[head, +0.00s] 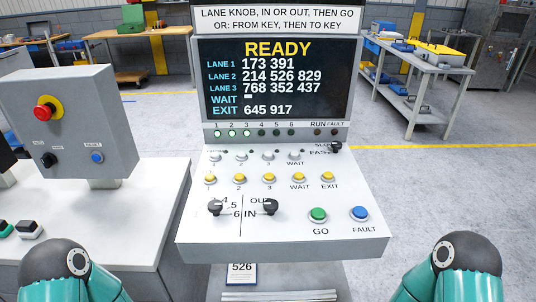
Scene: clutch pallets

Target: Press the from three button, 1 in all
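The control console (270,235) stands in the middle of the head view. Its upper row has pale buttons labelled 1, 2, 3 and WAIT; the pale button over 3 (268,156) is third from the left. The row name is too small to read surely. Below is a row of yellow buttons, with a yellow button 3 (269,177) just under the pale one. The screen (275,80) reads READY, with lane lists, a WAIT line and an EXIT line. Only teal arm parts of mine show at the bottom corners; neither gripper is in view.
Two black knobs (270,207), a green GO button (318,214) and a blue FAULT button (360,213) sit lower on the console. At left, a grey box (85,125) carries a red emergency button (44,110). A grey workbench (415,75) stands behind right.

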